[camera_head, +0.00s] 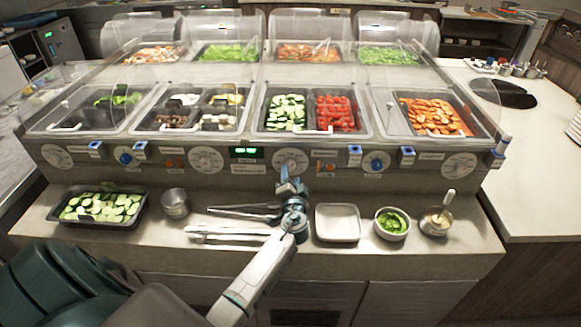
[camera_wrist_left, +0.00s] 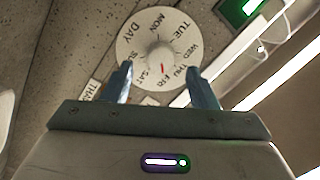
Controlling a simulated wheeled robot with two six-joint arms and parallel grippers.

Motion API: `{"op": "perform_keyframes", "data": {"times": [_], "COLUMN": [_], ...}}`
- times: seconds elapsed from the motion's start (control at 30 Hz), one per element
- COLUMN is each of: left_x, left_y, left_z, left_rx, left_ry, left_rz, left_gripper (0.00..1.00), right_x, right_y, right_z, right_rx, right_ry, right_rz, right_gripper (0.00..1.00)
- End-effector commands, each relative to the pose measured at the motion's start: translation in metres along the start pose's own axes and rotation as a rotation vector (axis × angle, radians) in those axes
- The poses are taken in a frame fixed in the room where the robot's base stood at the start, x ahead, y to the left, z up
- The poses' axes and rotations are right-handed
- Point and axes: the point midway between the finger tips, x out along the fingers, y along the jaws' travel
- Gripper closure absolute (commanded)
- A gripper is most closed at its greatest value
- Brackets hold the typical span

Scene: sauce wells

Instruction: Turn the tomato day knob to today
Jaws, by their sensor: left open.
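A white round day dial (camera_head: 291,161) sits on the counter's front panel, below the cucumber and tomato wells. In the left wrist view the dial (camera_wrist_left: 135,42) carries day names around a pale centre knob (camera_wrist_left: 160,56). A red mark on it points down, toward the THU and FRI side; the exact day is hard to tell. My left gripper (camera_head: 293,178) is just in front of this dial. In the left wrist view its open fingers (camera_wrist_left: 159,74) stand apart on either side of the dial's lower part, with nothing between them. The red tomato pan (camera_head: 335,113) is above. My right gripper is not in view.
Other dials (camera_head: 205,159) and blue knobs (camera_head: 125,158) line the panel, with a lit green display (camera_head: 246,152). On the ledge are a cucumber tray (camera_head: 140,217), metal cup (camera_head: 175,203), tongs (camera_head: 230,233), white dish (camera_head: 338,222), green-filled bowl (camera_head: 392,236) and sauce cup (camera_head: 436,229).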

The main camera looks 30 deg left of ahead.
Motion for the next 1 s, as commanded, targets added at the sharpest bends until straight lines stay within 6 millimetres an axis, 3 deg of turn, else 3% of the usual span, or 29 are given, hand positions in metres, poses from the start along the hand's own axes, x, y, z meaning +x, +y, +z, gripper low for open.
{"op": "perform_keyframes", "data": {"times": [0.2, 0.6, 0.83, 1.0], "left_x": [0.028, 0.035, 0.035, 0.035], "left_y": [-0.001, 0.0, 0.0, 0.001], "left_z": [-0.001, 0.001, 0.001, 0.001], "left_rx": [0.0, -0.001, -0.001, 0.004], "left_ry": [0.0, -0.001, -0.001, -0.001], "left_rz": [0.0, 0.0, 0.001, 0.0], "left_gripper": [0.47, 0.47, 0.9, 0.91], "right_x": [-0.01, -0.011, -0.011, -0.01], "right_y": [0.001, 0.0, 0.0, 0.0], "right_z": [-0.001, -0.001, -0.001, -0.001], "right_rx": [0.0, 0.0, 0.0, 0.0], "right_ry": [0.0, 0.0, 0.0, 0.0], "right_rz": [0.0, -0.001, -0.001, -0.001], "right_gripper": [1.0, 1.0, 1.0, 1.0]}}
